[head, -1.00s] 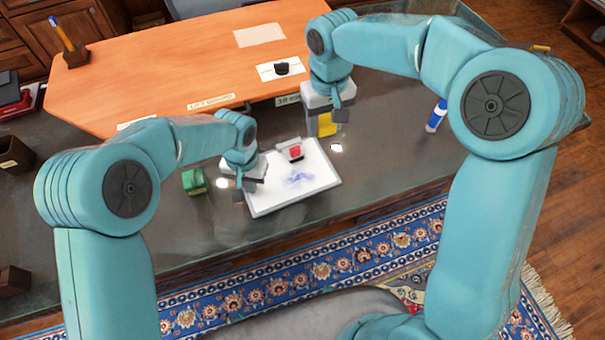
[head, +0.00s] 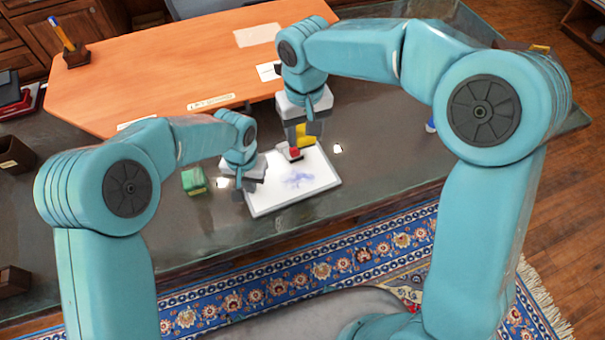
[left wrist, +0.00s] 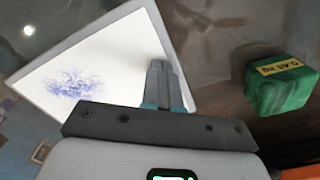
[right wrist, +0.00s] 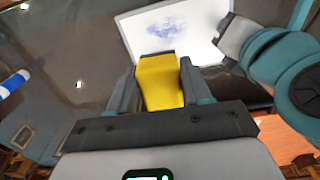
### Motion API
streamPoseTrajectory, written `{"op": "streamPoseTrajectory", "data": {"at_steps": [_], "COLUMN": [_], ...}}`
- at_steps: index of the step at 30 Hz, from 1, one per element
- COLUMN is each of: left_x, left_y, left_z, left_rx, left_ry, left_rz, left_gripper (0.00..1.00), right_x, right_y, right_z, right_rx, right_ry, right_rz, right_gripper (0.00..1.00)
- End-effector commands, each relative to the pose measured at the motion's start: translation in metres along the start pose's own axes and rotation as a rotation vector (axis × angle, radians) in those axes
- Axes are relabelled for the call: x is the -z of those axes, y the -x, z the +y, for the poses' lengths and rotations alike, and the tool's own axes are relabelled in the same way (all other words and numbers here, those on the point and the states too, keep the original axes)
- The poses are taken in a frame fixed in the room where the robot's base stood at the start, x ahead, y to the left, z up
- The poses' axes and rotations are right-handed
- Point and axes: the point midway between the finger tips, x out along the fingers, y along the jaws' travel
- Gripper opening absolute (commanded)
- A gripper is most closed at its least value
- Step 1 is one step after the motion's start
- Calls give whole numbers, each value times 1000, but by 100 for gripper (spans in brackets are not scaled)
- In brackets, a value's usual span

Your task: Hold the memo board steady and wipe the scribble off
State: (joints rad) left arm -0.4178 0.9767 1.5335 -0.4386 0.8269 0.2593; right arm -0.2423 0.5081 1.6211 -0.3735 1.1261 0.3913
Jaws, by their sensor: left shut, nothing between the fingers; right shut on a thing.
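The white memo board (head: 268,203) lies flat on the dark desk, with a blue scribble (head: 298,179) near its middle. The scribble also shows in the left wrist view (left wrist: 75,86) and the right wrist view (right wrist: 174,26). A small red piece (head: 294,153) is at the board's far edge. My left gripper (head: 240,184) is shut and empty at the board's left edge; its fingertips (left wrist: 160,85) overlap the board, but contact is unclear. My right gripper (head: 301,140) is shut on a yellow block (right wrist: 162,82), just beyond the board's far edge.
A green block (head: 193,181) with a weight label sits left of the board. A blue-and-white marker (right wrist: 14,84) lies off to the side. A raised orange wooden top (head: 150,70) with papers is behind. The desk right of the board is mostly clear.

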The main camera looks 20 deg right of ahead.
Motion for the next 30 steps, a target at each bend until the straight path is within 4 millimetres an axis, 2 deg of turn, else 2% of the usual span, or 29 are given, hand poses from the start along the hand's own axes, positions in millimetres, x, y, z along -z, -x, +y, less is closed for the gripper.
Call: {"op": "streamPoseTrajectory", "data": {"at_steps": [1,11,21,30], "left_x": [-4,-4,-4,-4], "left_y": [-6,-6,-6,-6], "left_z": [-1,-1,-1,0], "left_rx": [1,1,1,1], "left_ry": [-2,-2,-2,-3], "left_rz": [-15,-15,-15,-14], "left_gripper": [0,0,0,0], "right_x": [0,-2,-5,-6], "right_y": [-1,-1,0,0], "right_z": [-5,-23,-53,-57], "right_rx": [0,0,0,2], "right_ry": [3,1,2,2], "right_rz": [0,0,1,0], "right_gripper": [24,24,24,24]}}
